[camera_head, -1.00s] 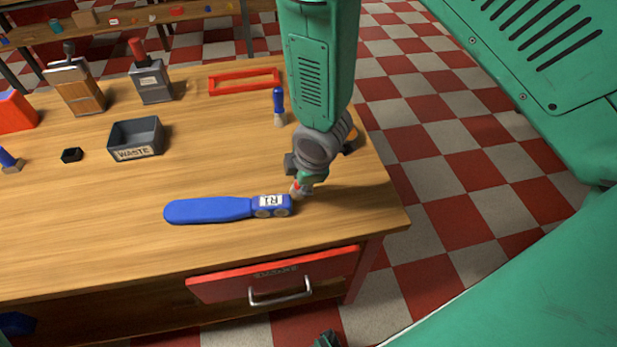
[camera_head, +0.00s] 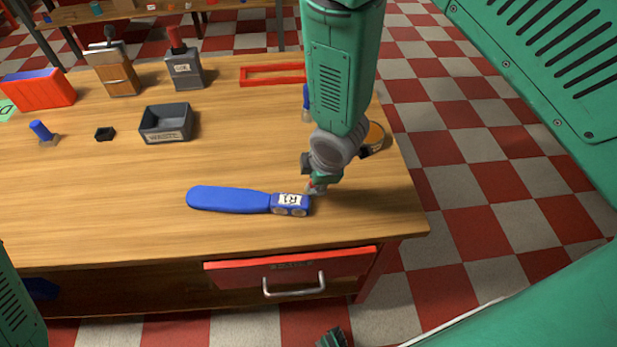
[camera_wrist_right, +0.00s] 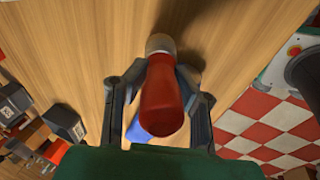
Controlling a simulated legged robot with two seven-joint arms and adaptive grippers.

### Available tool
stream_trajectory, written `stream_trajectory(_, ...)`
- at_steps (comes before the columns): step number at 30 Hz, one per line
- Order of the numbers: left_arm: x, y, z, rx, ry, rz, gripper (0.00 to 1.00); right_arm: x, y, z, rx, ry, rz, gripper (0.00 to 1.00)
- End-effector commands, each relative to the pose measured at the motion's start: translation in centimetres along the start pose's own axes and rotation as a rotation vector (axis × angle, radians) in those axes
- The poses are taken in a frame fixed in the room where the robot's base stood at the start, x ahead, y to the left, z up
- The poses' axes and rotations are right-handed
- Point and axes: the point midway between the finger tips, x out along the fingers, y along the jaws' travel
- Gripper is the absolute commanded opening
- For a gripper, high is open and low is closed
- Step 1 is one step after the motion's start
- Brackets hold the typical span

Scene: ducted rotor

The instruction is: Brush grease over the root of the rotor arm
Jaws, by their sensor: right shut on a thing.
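The blue rotor arm (camera_head: 238,200) lies flat on the bench. Its root (camera_head: 291,204), with a white R1 label and round fittings, points right. My right gripper (camera_head: 318,181) is at the right end of the root, just above the bench. It is shut on a red-handled brush (camera_wrist_right: 162,98), whose pale ferrule shows beyond the fingers in the wrist view. The brush tip is close to the root's far right corner; I cannot tell whether it touches. Part of the blue rotor arm (camera_wrist_right: 143,131) shows beside the handle.
The wooden bench (camera_head: 120,215) holds a grey waste bin (camera_head: 166,124), a small black cup (camera_head: 105,134), two upright holders (camera_head: 185,70) (camera_head: 117,72), a red frame (camera_head: 272,75) and a round container (camera_head: 374,137) behind my wrist. A red drawer (camera_head: 230,273) is below. The bench front is clear.

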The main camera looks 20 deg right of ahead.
Motion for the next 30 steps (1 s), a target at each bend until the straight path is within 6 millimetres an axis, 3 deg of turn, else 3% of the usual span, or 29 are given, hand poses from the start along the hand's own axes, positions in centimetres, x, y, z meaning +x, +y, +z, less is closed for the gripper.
stream_trajectory(22,-0.8,0.0,0.0,0.0,0.0,0.0,0.5,-0.8,-0.1,5.1,0.004,0.001,0.0,0.0)
stream_trajectory(30,-0.8,0.0,-0.1,0.0,0.0,0.0,0.5,-0.8,-0.1,5.7,0.003,0.002,0.001,0.0)
